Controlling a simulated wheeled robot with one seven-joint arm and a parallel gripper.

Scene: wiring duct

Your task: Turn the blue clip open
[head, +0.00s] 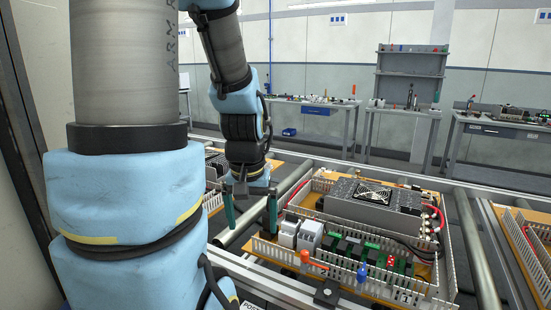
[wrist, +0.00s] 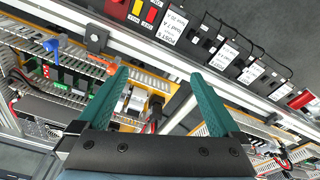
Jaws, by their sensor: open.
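The blue clip (head: 362,272) is at the front edge of the wiring panel in the head view, on the white slotted duct (head: 390,290). The blue clip also shows at the upper left of the wrist view (wrist: 52,45). An orange clip (head: 308,259) sits to its left on the same duct. My gripper (head: 250,218) is open and empty, with its teal fingers pointing down near the panel's left corner, left of both clips. In the wrist view, the fingers (wrist: 158,78) are spread wide, and the blue clip lies outside them to the left.
The panel carries a grey power supply (head: 372,204), white modules (head: 299,234) and green terminal boards. It rests on a rail conveyor, with a black block (head: 327,293) at the front rail. Other panels stand to the left and right. Labelled switches (wrist: 172,28) line a strip in the wrist view.

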